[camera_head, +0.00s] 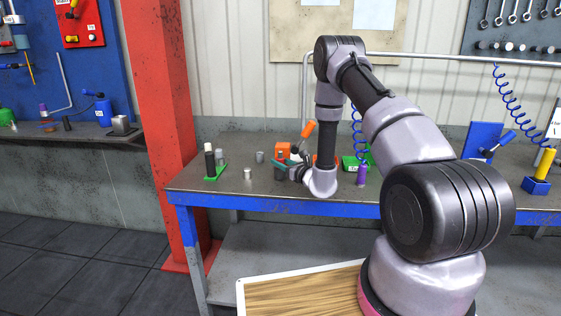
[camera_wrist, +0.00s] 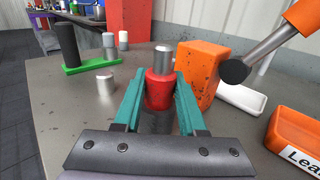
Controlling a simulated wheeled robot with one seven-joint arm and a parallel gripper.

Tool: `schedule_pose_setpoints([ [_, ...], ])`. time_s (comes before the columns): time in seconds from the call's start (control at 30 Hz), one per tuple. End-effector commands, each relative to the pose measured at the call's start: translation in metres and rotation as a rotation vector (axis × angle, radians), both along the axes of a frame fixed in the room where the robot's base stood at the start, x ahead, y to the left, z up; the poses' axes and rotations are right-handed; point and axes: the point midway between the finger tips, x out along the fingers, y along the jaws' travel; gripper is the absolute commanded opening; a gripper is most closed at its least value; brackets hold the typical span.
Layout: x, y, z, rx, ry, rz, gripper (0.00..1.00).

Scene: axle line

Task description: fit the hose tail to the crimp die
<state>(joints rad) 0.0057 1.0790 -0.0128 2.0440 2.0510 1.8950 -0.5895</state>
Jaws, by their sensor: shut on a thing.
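My gripper (camera_wrist: 160,90) has teal fingers closed on the sides of a red-collared part (camera_wrist: 158,92) with a bare metal top, which I take to be the hose tail. The part stands upright between the fingers, and its dark lower end is partly hidden by the gripper. In the head view my gripper (camera_head: 281,172) is low over the left half of the bench. An orange block (camera_wrist: 204,72) stands just beyond the right finger. An orange-handled lever (camera_wrist: 268,45) with a dark round end leans beside it. I cannot tell which thing is the crimp die.
A short metal cylinder (camera_wrist: 106,85) stands left of my gripper. Behind it is a green base (camera_wrist: 88,68) with a black cylinder (camera_wrist: 67,44). A white tray (camera_wrist: 241,101) and a labelled orange bin (camera_wrist: 295,142) are at right. A purple bottle (camera_head: 362,174) stands right of my wrist.

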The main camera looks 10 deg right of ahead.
Motion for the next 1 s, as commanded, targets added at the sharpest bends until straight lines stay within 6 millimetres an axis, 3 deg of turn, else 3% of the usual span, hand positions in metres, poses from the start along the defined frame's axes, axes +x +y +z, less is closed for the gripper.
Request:
schedule_pose_setpoints([
  [0.03,0.000,0.000,-0.001,0.000,0.001,0.000,0.00],
  [0.07,0.000,0.000,-0.001,0.000,0.001,0.000,0.44],
  [0.13,0.000,0.000,-0.001,0.000,0.001,0.000,0.71],
  [0.17,0.000,0.000,-0.001,0.000,0.001,0.000,0.75],
  [0.57,-0.007,-0.004,-0.002,-0.003,0.003,0.000,0.75],
  [1.0,-0.078,-0.041,-0.002,0.000,0.004,-0.002,0.75],
])
